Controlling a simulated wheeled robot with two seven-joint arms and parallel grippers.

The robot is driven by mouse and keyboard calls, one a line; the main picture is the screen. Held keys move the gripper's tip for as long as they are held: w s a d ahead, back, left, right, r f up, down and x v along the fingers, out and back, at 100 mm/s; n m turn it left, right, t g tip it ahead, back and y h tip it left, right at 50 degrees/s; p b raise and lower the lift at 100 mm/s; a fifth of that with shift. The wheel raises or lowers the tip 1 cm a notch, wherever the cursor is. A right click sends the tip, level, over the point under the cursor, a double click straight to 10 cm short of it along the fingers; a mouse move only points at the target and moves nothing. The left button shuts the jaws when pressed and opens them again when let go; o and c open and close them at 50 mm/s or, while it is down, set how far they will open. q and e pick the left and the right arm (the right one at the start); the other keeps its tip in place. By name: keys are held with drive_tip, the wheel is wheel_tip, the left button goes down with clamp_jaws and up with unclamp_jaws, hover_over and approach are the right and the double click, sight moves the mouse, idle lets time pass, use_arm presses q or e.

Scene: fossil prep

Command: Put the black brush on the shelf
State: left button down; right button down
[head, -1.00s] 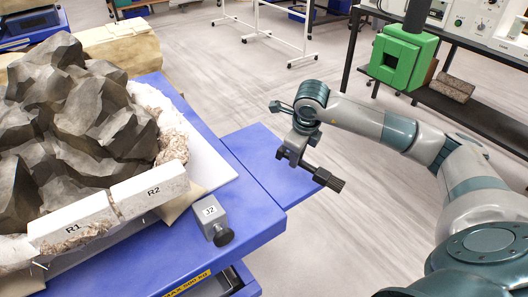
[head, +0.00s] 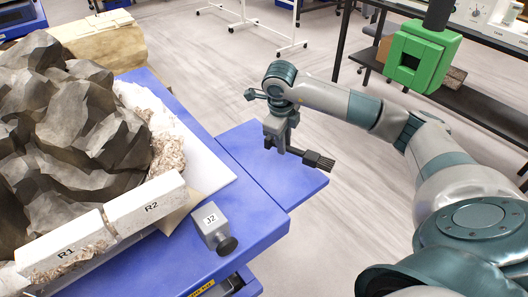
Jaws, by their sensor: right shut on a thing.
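The black brush (head: 318,161) is held in my right gripper (head: 282,147), which is shut on it. The brush lies roughly level, with its dark bristle end pointing right. In the picture it overlaps the far right part of the blue side shelf (head: 258,165), which juts from the blue cart. The bristle end lies near the shelf's right edge. I cannot tell how high the brush is above the shelf. My left gripper is not in view.
The blue cart (head: 250,215) carries a large grey rock (head: 65,110), white blocks R1 (head: 65,250) and R2 (head: 148,208), and a grey block J2 (head: 210,224) with a black knob. A green square frame (head: 423,60) hangs at upper right. The side shelf looks bare.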

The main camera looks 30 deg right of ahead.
drive_tip(key=w+f+p, duration=0.1)
drive_tip(key=w+f, duration=0.1)
drive_tip(key=w, duration=0.1)
drive_tip(key=w+f+p, duration=0.1)
drive_tip(key=w+f, duration=0.1)
drive_tip(key=w, duration=0.2)
drive_tip(key=w+a+f+p, duration=0.1)
drive_tip(key=w+f, duration=0.1)
drive_tip(key=w, duration=0.2)
drive_tip(key=shift+f+p, duration=0.3)
drive_tip(key=shift+p, duration=0.05)
drive_tip(key=shift+f, duration=0.1)
wheel_tip(320, 180, down, 3)
drive_tip(key=shift+a+r+p, duration=0.1)
drive_tip(key=shift+r+p, duration=0.1)
drive_tip(key=shift+p, duration=0.7)
drive_tip(key=shift+f, duration=0.6)
drive_tip(key=c, duration=1.6)
unclamp_jaws()
drive_tip(key=shift+f, duration=0.1)
drive_tip(key=shift+c, duration=0.2)
